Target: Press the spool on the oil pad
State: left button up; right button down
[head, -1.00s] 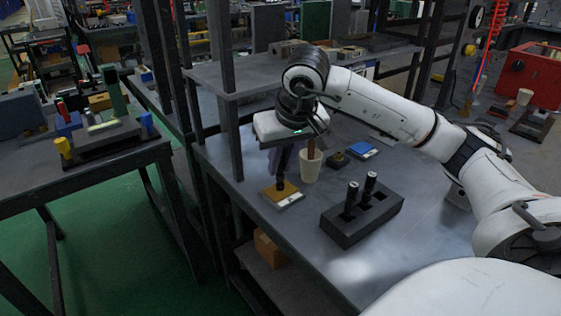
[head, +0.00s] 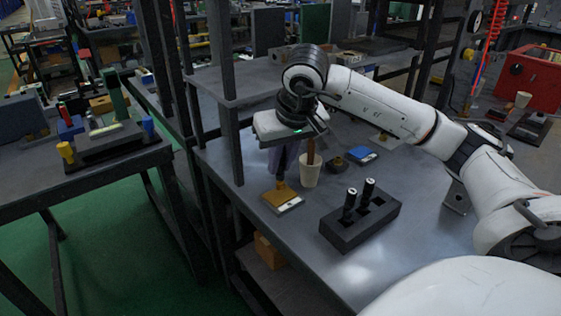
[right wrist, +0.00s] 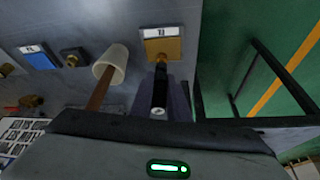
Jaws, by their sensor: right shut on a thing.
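My right gripper (head: 284,158) points down over the table and is shut on a spool. The spool (right wrist: 160,88) is dark with a brass-coloured lower end and shows between the fingers in the right wrist view. Its lower end is at the tan oil pad (head: 277,197), which has a white label along one edge. The pad also shows in the right wrist view (right wrist: 164,49). I cannot tell whether the spool touches the pad or hangs just above it. My left gripper is not in view.
A pale cup (head: 310,175) with a brown stick stands close beside the gripper. A black holder block (head: 345,234) carries two dark spools, with an open slot. A blue pad (head: 361,155) and a small dark block (head: 339,163) lie behind. The front of the table is clear.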

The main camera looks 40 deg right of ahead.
notch_tip(320, 180, up, 5)
jog(key=p, duration=0.4)
jog(key=shift+r, duration=0.1)
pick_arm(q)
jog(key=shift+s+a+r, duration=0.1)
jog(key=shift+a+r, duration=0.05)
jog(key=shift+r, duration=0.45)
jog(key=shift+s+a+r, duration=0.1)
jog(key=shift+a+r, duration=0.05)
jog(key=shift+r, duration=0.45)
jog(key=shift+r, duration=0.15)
